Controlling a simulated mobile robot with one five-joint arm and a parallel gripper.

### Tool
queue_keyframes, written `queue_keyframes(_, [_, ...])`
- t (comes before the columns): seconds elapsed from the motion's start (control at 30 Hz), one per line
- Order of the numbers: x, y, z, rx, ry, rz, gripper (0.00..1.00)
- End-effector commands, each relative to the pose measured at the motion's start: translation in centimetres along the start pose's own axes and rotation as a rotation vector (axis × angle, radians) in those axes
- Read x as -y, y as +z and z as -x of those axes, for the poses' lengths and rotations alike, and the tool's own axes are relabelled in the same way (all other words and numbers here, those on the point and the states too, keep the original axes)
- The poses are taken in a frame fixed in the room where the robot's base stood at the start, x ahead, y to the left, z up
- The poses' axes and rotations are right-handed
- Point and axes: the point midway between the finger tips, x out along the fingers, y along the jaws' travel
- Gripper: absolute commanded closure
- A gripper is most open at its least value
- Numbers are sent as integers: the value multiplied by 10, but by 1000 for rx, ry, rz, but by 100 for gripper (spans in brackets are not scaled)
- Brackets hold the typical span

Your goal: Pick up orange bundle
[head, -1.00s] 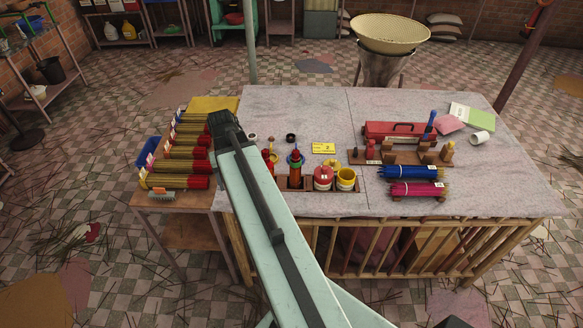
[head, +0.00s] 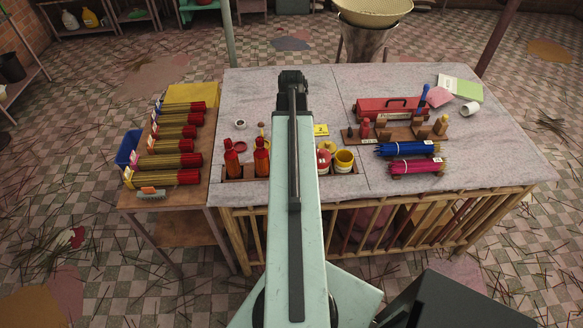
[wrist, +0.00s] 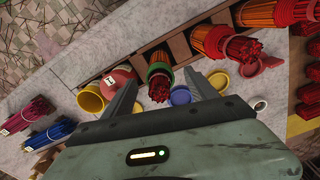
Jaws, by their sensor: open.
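Several upright bundles of orange sticks with red tips stand in the front rack. One with a green collar (wrist: 160,73) shows between my finger tips in the wrist view; my arm hides it in the head view. Two with red collars stand beside it, one (head: 262,157) nearer my arm and one (head: 232,158) to its left. They also show in the wrist view, one nearer (wrist: 212,41) and one at the top edge (wrist: 262,14). I cannot tell which is the task's orange bundle. My gripper (head: 291,76) is open and empty over the table's far part.
A red cup (wrist: 118,82) and yellow cup (head: 344,160) share the rack. Blue (head: 407,149) and magenta (head: 416,166) bundles lie at right, with a red toolbox (head: 388,107) behind. More red-ended bundles lie on the left side table (head: 140,198). Lids lie near the rack.

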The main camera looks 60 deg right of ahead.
Motion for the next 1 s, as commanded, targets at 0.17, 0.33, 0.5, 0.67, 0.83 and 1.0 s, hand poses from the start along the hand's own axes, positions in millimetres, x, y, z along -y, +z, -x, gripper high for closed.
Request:
queue_keyframes(0.17, [-2, -1, -8, 0, 0, -3, 33])
queue_keyframes(0.33, [-2, -4, -38, 0, 0, -4, 33])
queue_keyframes(0.5, [-2, -4, -55, 0, 0, -4, 33])
queue_keyframes(0.67, [-2, -4, -51, 0, 0, -4, 33])
queue_keyframes(0.83, [-2, -4, -51, 0, 0, -5, 66])
queue_keyframes(1.0, [-3, -4, -51, 0, 0, -5, 100])
